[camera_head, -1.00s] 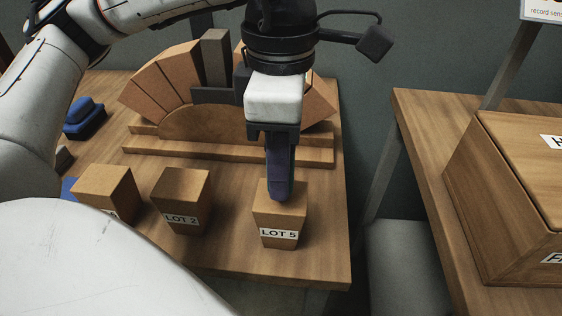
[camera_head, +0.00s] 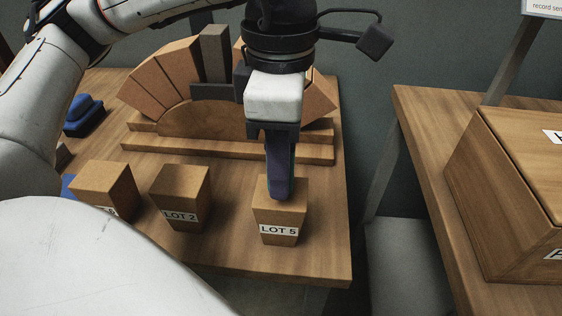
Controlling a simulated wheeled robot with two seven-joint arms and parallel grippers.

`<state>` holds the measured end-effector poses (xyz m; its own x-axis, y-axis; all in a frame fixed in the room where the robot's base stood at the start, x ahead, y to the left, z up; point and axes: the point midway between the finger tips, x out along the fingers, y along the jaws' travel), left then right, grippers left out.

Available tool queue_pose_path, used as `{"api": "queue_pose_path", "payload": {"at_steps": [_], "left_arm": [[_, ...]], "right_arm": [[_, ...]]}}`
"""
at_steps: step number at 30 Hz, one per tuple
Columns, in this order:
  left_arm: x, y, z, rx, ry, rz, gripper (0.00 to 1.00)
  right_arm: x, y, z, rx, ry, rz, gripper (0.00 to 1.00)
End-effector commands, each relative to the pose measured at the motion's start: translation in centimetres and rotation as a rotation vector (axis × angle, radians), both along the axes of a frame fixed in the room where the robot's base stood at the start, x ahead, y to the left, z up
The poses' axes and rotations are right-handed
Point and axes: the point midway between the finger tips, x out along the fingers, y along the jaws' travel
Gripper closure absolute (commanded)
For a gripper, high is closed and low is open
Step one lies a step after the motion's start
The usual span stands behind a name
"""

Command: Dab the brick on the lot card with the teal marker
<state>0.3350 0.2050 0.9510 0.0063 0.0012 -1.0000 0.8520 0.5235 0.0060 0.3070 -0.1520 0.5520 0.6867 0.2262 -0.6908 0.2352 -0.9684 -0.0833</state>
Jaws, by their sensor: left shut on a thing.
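My left gripper (camera_head: 280,190) points down over the top of the wooden block labelled LOT 5 (camera_head: 290,212). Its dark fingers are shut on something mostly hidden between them. A thin teal edge (camera_head: 294,172) shows along their right side, seemingly the teal marker. I cannot tell whether the tip touches the block. The block LOT 2 (camera_head: 181,187) stands left of it. Another block (camera_head: 104,185), its label partly hidden by my arm, stands farther left. No separate lot card is clearly visible. My right gripper is not in view.
Behind the blocks, a brick arch (camera_head: 165,78) with a grey central piece (camera_head: 215,55) stands on a wooden base (camera_head: 190,149). A blue object (camera_head: 84,112) lies at left. A gap separates this table from another with a large wooden box (camera_head: 510,190).

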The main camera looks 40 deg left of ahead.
Motion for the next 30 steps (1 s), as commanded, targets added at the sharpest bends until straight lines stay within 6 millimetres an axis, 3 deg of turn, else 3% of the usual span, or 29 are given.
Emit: {"api": "queue_pose_path", "payload": {"at_steps": [30], "left_arm": [[-0.01, -0.02, -0.52, -0.001, 0.001, 0.000, 0.86]], "right_arm": [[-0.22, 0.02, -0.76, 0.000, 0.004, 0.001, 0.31]]}}
